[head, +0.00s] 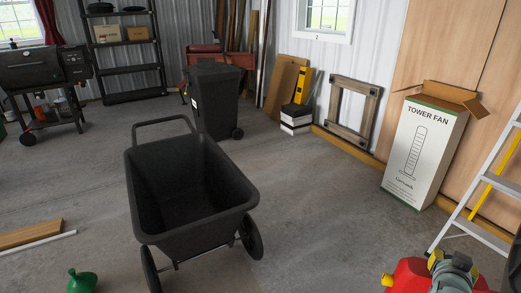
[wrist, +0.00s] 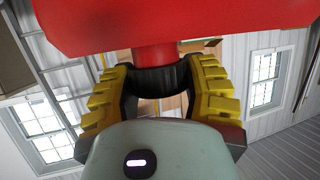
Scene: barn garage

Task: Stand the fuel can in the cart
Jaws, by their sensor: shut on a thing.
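The red fuel can (head: 415,276) is at the bottom right of the head view, with a yellow part on its left side. My gripper (head: 452,262) is over its top and partly hides it. In the wrist view, the can's red body (wrist: 180,22) fills the upper part. The yellow fingers of my gripper (wrist: 158,80) are shut around a dark ring just beneath the red neck. The can's lower part is cut off by the frame. The black cart (head: 190,185) stands upright in the middle of the head view. Its tub is open and looks empty.
A tower fan box (head: 425,150) and a stepladder (head: 485,190) stand at the right. A black wheeled bin (head: 215,100) is behind the cart. A wood plank (head: 30,234) and a green object (head: 82,281) lie at the left. The floor right of the cart is clear.

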